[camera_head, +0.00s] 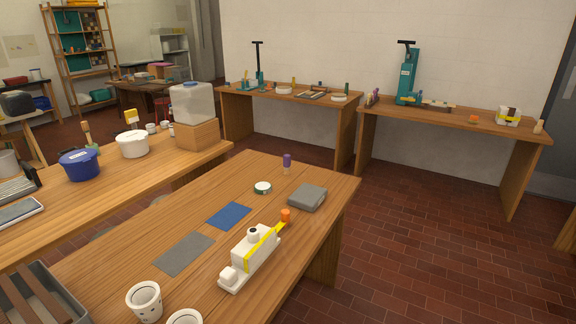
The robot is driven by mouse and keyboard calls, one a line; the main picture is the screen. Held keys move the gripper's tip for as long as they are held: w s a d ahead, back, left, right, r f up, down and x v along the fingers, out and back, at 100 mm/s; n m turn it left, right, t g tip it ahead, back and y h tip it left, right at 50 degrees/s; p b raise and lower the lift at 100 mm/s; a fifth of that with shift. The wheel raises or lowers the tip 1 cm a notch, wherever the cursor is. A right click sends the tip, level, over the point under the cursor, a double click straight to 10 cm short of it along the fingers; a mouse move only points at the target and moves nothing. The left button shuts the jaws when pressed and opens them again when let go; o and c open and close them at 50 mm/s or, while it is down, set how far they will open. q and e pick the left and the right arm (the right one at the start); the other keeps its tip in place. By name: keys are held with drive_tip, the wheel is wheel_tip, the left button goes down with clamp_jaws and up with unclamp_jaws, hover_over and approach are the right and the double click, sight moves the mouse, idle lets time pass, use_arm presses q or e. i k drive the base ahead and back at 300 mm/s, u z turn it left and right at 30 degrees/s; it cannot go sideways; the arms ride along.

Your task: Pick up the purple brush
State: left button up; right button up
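A small upright purple item (287,160) with a paler lower part stands near the far edge of the nearest wooden table (205,200). It looks like the purple brush, but it is too small to make out bristles. Nothing touches it. Neither of my grippers shows in the head view.
Near the purple item are a round green-and-white tin (262,188) and a grey block (308,197). A white device with a yellow strip (250,257), an orange piece (286,215), a blue sheet (229,215), a grey sheet (184,253) and a white cup (145,301) lie closer.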

sight(287, 157)
drive_tip(key=z, duration=0.25)
drive_tip(key=k, duration=0.3)
drive_tip(key=z, duration=0.95)
drive_tip(key=k, duration=1)
drive_tip(key=z, duration=0.6)
drive_tip(key=i, duration=1.8)
drive_tip(key=u, duration=0.45)
drive_tip(key=i, duration=2.55)
drive_tip(key=u, duration=0.45)
drive_tip(key=i, duration=1.3)
drive_tip(key=u, duration=0.8)
drive_tip(key=i, duration=1)
drive_tip(key=u, duration=1.8)
drive_tip(key=i, duration=1.05)
drive_tip(key=u, duration=0.85)
